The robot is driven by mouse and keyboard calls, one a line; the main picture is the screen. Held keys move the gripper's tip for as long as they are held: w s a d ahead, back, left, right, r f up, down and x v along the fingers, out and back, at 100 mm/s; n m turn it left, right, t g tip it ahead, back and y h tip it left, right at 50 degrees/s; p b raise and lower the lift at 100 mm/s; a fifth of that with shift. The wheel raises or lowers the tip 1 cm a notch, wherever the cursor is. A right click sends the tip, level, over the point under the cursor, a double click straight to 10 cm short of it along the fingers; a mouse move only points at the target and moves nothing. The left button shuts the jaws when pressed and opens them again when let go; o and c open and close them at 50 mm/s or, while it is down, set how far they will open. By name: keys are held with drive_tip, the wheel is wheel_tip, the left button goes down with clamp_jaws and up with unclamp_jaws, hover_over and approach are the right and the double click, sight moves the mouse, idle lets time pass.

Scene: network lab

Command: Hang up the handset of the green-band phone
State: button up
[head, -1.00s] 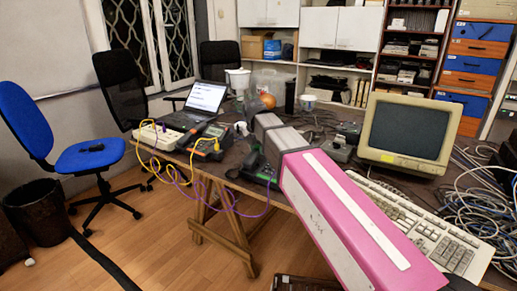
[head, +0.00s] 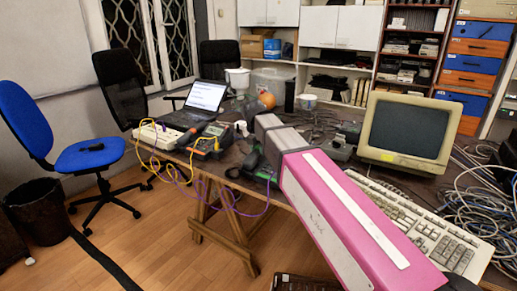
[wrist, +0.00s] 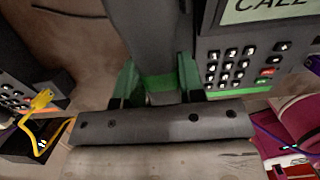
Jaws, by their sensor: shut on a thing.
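The green-band phone (head: 262,178) lies near the front edge of the table in the head view, partly behind my arm. In the wrist view its keypad and "CALL" screen (wrist: 268,10) show at the upper right, with green along its front edge. The dark handset (wrist: 152,35) runs up the middle of the wrist view, between my gripper's fingers (wrist: 157,82). My gripper is shut on it, over the left part of the phone. I cannot tell whether the handset touches the cradle. In the head view my arm hides most of the gripper.
Left of the phone is an orange-and-grey keypad device (head: 210,141) with yellow cable. The monitor (head: 408,130), keyboard (head: 415,220) and tangled cables (head: 480,200) fill the right side. Purple cable hangs over the table's front edge.

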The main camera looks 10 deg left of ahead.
drive_tip(key=shift+w+f, duration=0.1)
drive_tip(key=shift+f, duration=0.45)
drive_tip(key=o, duration=1.2)
drive_tip(key=shift+c, duration=0.2)
drive_tip(key=v, duration=1.1)
drive_tip(key=shift+f, duration=0.1)
